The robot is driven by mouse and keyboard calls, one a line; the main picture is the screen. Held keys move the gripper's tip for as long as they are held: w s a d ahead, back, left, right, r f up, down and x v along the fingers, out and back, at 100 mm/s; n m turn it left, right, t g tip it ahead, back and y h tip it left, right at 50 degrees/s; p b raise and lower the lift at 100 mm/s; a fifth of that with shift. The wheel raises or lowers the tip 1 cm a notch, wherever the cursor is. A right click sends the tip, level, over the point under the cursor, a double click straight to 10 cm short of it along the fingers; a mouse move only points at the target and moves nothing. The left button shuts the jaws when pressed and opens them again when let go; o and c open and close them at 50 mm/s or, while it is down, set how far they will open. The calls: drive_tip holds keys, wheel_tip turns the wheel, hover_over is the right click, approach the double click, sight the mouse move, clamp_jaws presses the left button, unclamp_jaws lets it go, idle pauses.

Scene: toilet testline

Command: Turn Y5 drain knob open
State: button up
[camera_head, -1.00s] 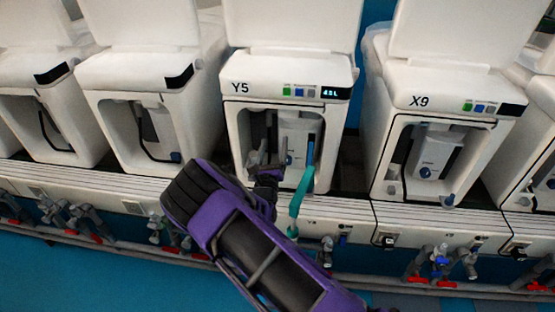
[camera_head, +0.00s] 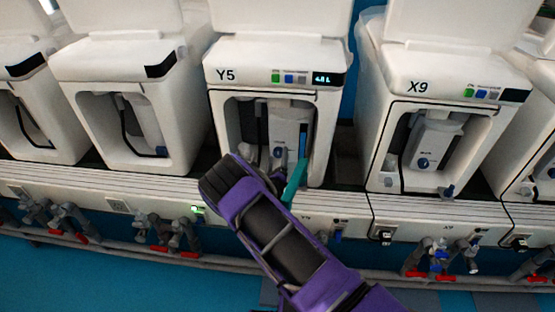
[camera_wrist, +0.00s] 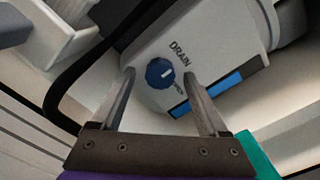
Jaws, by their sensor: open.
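The Y5 unit (camera_head: 255,74) stands in the middle of the head view, with its label on the front and a lit display. Its blue drain knob (camera_wrist: 160,73) shows in the wrist view on a white box (camera_wrist: 215,38) marked DRAIN, with a light pointer mark on it. The knob also shows small in the head view (camera_head: 278,152). My gripper (camera_wrist: 163,80) is open. In the wrist view its two fingertips lie on either side of the knob; whether they touch it I cannot tell.
The X9 unit (camera_head: 436,90) stands to the right, with similar units on the left. A blue strip (camera_wrist: 207,94) lies beside the knob. A dark hose (camera_wrist: 85,75) curves at the left in the wrist view. Valves with red handles (camera_head: 165,236) line the pipe below.

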drive_tip(key=shift+w, duration=0.1)
clamp_jaws()
idle(0.4)
